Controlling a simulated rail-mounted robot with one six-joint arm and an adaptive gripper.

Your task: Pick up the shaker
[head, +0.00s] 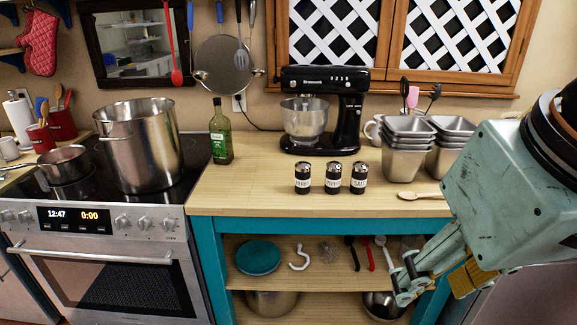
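Three small dark shakers with metal tops and white labels stand upright in a row near the counter's front edge: the left shaker (303,179), the middle shaker (333,179) and the right shaker (359,179). The labels are too small to read surely. My gripper (405,278) hangs at the lower right, in front of the counter and below its top, apart from all three shakers. Its fingers point down and left. Their spacing is not clear from this angle, and I see nothing held.
Behind the shakers stands a black stand mixer (321,110). Metal loaf tins (407,150) and a wooden spoon (421,195) lie to their right. A green bottle (221,135) stands left, beside the stove with a large pot (140,145). The wooden counter (245,190) is clear left of the shakers.

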